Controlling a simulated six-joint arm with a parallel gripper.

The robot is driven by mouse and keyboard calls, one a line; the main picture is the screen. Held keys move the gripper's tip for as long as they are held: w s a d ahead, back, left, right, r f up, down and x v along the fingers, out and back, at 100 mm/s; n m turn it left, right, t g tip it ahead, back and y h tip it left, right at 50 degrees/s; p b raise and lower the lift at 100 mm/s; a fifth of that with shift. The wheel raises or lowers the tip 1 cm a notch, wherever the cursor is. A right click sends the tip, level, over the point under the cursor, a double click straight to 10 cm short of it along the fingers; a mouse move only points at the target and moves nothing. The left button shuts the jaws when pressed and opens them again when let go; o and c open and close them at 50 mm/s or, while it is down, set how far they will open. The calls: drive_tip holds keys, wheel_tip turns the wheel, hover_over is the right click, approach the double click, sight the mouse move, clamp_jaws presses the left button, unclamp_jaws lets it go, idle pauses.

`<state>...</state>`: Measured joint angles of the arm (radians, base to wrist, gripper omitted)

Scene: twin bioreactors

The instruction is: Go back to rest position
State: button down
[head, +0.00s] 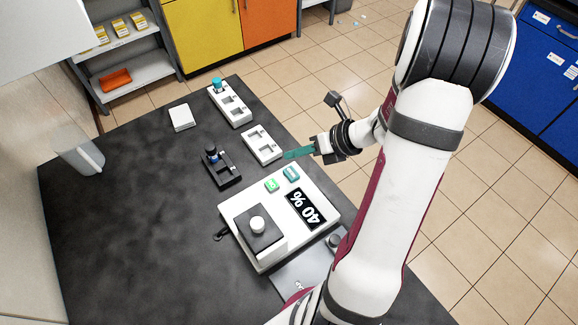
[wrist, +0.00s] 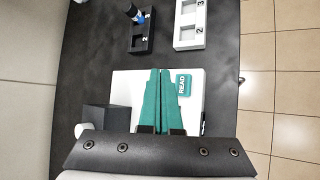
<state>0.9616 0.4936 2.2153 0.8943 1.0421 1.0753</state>
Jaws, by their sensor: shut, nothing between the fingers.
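My gripper (head: 288,154) has teal fingers, shut and empty. In the head view it is held out from the right, above the table's right side near the white device (head: 250,192). In the wrist view the shut fingers (wrist: 161,72) lie over the white device beside its teal READ button (wrist: 183,85). The device has a display reading 40 % (head: 305,208), a green button (head: 271,185), a teal button (head: 291,173) and a dark block with a white knob (head: 258,224).
A black holder (head: 228,178) with a blue-banded vial (head: 211,153) stands left of the device. Behind it are an empty white holder (head: 262,143) and a white holder (head: 237,114) with a teal-capped vial (head: 217,86). A white square (head: 181,117) lies farther left. The table's left area is clear.

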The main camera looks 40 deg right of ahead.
drive_tip(key=s+a+r+n+g+y, duration=0.1)
drive_tip(key=s+a+r+n+g, duration=0.1)
drive_tip(key=a+r+n, duration=0.4)
drive_tip(key=s+a+r+n+g, duration=0.2)
drive_tip(key=s+a+n+g, duration=0.1)
drive_tip(key=a+n, duration=0.65)
drive_tip(key=s+a+r+n+g+h, duration=0.1)
drive_tip(key=s+a+n+h, duration=0.1)
drive_tip(key=s+n, duration=0.4)
drive_tip(key=s+a+r+n+g+h, duration=0.1)
drive_tip(key=s+a+n+h, duration=0.1)
drive_tip(key=s+n, duration=0.5)
drive_tip(key=n, duration=0.4)
drive_tip(key=shift+r+g+h, duration=0.3)
drive_tip(key=shift+a, duration=0.1)
